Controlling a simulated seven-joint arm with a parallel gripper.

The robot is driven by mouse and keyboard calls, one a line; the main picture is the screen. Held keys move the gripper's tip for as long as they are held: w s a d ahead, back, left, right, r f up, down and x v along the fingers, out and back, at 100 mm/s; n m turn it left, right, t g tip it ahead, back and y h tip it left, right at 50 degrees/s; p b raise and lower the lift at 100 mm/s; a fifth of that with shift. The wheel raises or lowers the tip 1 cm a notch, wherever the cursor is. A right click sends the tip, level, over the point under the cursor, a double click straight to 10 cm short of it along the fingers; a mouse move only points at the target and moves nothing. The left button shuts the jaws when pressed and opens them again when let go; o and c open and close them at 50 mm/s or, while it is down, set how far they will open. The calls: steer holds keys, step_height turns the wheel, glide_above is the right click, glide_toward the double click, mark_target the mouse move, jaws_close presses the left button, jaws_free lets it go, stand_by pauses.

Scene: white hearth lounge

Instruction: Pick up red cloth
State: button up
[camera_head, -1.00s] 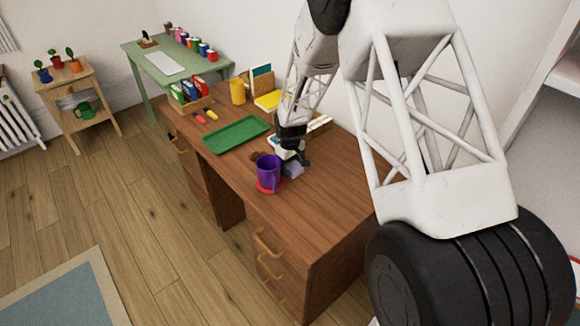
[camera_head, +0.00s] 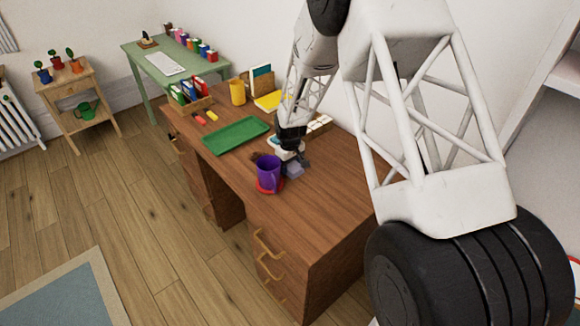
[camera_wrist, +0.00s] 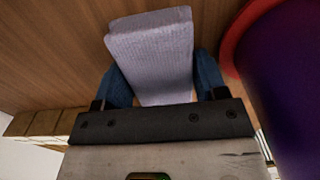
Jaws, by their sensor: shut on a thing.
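My gripper (camera_wrist: 163,82) is shut on a pale lavender-grey block (camera_wrist: 152,50), its blue fingers on either side. In the head view the gripper (camera_head: 296,160) is low over the brown desk, with the block (camera_head: 293,171) at its tip. I cannot tell whether the block touches the desk. A purple mug (camera_head: 268,172) stands on a red round base (camera_head: 262,188) just left of the gripper. Both also show at the right of the wrist view, the mug (camera_wrist: 293,85) and the red rim (camera_wrist: 236,35). I cannot make out a red cloth.
The brown desk (camera_head: 325,195) is clear to the front right. A green tray (camera_head: 236,136), a yellow cup (camera_head: 237,92) and books (camera_head: 192,92) are farther back. Pale blocks (camera_head: 319,124) stand behind the gripper. A green table (camera_head: 165,62) is beyond.

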steer(key=shift+r, duration=0.15)
steer(key=shift+r, duration=4.9)
steer(key=o, duration=0.4)
steer(key=shift+c, duration=1.3)
steer(key=w+a+f+n, duration=0.2)
steer(key=w+a+n, duration=0.1)
steer(key=a+n, duration=0.6)
steer(key=shift+a, duration=0.35)
